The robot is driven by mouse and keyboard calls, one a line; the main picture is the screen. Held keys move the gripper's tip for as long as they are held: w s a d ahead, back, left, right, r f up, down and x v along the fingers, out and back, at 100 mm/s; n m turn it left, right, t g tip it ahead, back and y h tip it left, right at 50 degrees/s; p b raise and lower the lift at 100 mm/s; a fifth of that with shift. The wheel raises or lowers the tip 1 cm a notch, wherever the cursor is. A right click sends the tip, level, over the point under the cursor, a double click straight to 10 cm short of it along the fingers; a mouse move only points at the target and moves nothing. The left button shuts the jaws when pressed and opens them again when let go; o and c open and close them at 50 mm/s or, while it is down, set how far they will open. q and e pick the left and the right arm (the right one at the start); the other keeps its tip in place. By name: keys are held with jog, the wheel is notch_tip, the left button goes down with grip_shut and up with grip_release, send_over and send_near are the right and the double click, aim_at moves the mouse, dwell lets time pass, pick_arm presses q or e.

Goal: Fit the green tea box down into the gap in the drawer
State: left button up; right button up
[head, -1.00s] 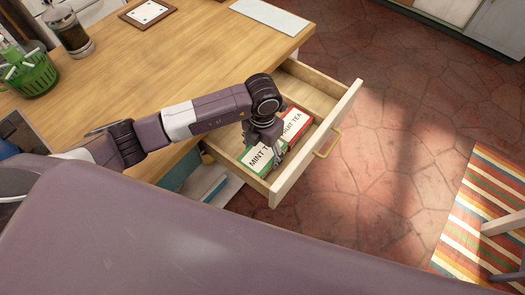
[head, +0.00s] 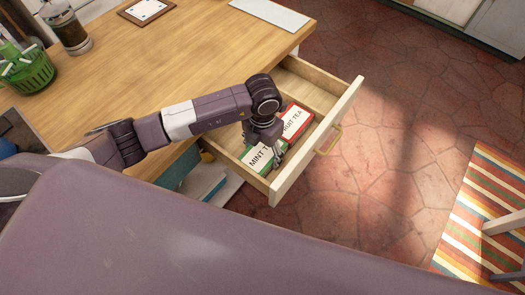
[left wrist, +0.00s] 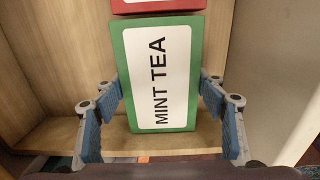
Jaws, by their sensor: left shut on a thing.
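The green tea box (head: 257,158), with a white label reading MINT TEA in the left wrist view (left wrist: 160,75), is inside the open drawer (head: 345,106) at its near end. My left gripper (head: 268,143) reaches down over the drawer and is shut on the box, with one finger on each side of it. The gripper partly covers the label in the head view. The box's underside is hidden, so I cannot tell whether it touches the drawer floor. My right gripper is not in view.
A red FRUIT TEA box (head: 295,121) lies in the drawer just beyond the green one. The drawer's far end is empty. A wooden counter (head: 180,70) borders the drawer on the left. A green basket (head: 30,72) stands far off on the counter.

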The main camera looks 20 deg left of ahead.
aim_at(262, 152)
pick_arm(q)
jog(key=shift+f, duration=0.25)
jog(key=o, duration=1.3)
jog(key=shift+r, duration=0.1)
notch_tip(262, 152, up, 12)
